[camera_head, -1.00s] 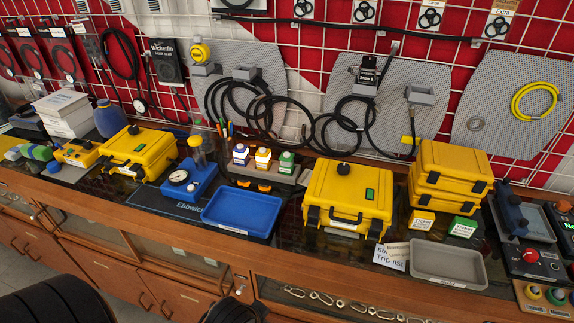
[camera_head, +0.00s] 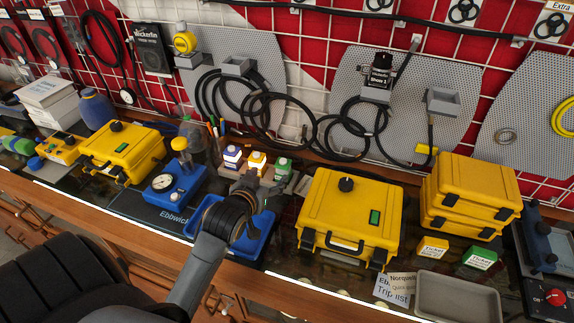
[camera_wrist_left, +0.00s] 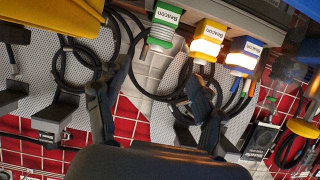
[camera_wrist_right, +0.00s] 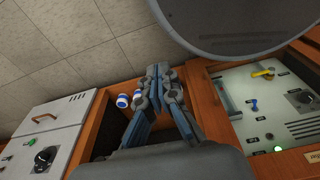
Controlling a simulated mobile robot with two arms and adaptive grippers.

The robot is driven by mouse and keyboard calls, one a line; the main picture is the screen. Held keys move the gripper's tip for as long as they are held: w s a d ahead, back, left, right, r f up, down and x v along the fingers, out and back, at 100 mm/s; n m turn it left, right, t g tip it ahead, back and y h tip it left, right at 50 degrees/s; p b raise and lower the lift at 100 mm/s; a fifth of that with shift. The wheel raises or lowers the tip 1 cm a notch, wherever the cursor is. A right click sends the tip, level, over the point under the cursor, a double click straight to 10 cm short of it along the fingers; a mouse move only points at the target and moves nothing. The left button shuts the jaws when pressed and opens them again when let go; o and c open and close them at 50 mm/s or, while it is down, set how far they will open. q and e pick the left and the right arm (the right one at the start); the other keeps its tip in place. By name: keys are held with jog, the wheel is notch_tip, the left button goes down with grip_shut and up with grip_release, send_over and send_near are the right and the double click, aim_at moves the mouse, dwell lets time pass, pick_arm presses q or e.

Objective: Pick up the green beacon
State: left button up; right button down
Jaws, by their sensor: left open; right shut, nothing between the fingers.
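The green beacon (camera_head: 283,167) stands at the right end of a row of three beacons on a grey holder at the back of the bench. It also shows in the left wrist view (camera_wrist_left: 165,25), upside down, with a white label. The yellow beacon (camera_head: 257,160) and the blue beacon (camera_head: 232,157) stand to its left; the yellow one glows. My left gripper (camera_head: 250,180) is in front of the row, open and empty, apart from the green beacon; it also shows in the left wrist view (camera_wrist_left: 155,82). My right gripper (camera_wrist_right: 160,75) is shut and empty, away from the beacons.
A blue tray (camera_head: 262,243) lies under my left arm. A yellow case (camera_head: 330,205) stands close right of the beacons. A blue gauge unit (camera_head: 172,185) stands left. Black cables (camera_head: 270,120) hang behind. The right wrist view shows a control panel (camera_wrist_right: 260,100).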

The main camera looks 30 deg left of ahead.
aim_at(282, 164)
pick_arm(q)
jog(key=p+x, duration=0.1)
jog(key=x, duration=0.5)
jog(key=shift+w+f, duration=0.1)
jog(key=shift+w, duration=0.2)
jog(key=shift+w+a+f+p, duration=0.2)
jog(key=shift+w+p, duration=0.1)
jog(key=shift+w, duration=0.3)
jog(key=x, duration=0.3)
jog(key=shift+w+d+f+p, duration=0.15)
jog(key=shift+w+f+p, duration=0.05)
jog(key=shift+p, duration=0.2)
jog(key=shift+w+f, duration=0.1)
jog(key=shift+w, duration=0.25)
jog(key=shift+f, duration=0.1)
jog(key=c, duration=1.3)
pick_arm(e)
jog(key=shift+g, duration=0.3)
jog(key=s+r, duration=0.1)
jog(key=s+d+r, duration=0.1)
jog(key=s, duration=0.1)
jog(key=shift+s+r, duration=0.2)
